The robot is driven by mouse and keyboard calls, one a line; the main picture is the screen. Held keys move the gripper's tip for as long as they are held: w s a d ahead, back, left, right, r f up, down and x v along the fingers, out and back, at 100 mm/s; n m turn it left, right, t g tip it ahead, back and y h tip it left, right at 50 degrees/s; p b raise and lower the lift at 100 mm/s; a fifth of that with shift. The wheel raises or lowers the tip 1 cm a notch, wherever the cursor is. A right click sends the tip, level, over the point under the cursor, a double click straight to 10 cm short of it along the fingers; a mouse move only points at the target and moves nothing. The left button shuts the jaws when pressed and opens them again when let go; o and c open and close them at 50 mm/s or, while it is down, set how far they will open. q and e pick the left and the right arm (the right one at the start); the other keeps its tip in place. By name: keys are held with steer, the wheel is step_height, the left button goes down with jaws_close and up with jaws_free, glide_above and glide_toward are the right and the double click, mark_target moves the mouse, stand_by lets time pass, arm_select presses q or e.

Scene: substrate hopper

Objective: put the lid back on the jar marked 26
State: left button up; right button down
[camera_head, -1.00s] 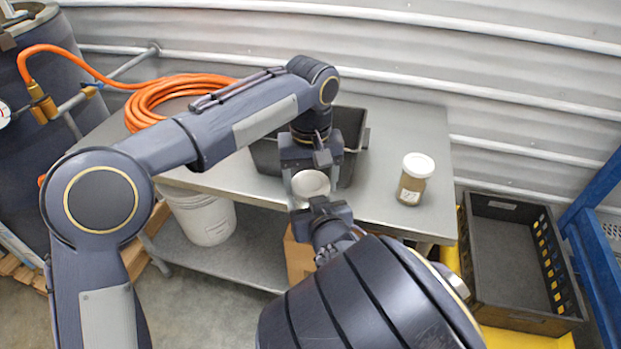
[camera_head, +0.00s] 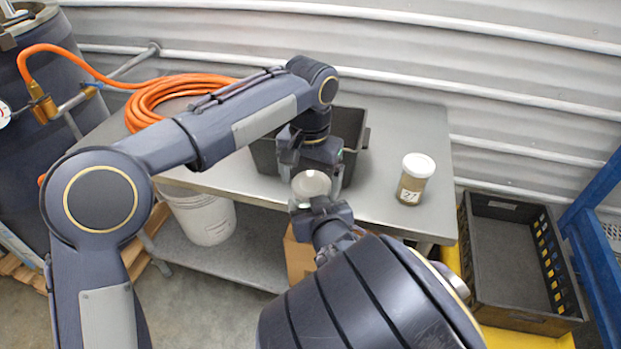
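A round, pale, jar-like thing (camera_head: 311,184) is held in front of the table edge. I see it from above; no number shows on it, and I cannot tell if its pale top is a lid. My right gripper (camera_head: 313,200) is shut on it from the near side. My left gripper (camera_head: 314,172) is just above and behind it, pointing down, with its fingers spread apart and nothing seen between them. A second jar (camera_head: 412,187) with a white lid and tan contents stands upright on the table at right; its label seems to read 27.
A black bin (camera_head: 352,130) stands on the grey table (camera_head: 390,125) behind my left gripper. An orange hose (camera_head: 150,100) lies coiled at left. A dark crate (camera_head: 510,250) is right of the table. The tabletop around the second jar is clear.

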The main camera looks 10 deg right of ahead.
arm_select(q)
steer(key=shift+s+d, duration=0.15)
arm_select(e)
steer(key=shift+a+r, duration=0.1)
arm_select(q)
steer(key=shift+r, duration=0.3)
step_height(320, 180, up, 4)
steer(key=shift+f, duration=0.1)
steer(key=shift+o, duration=1)
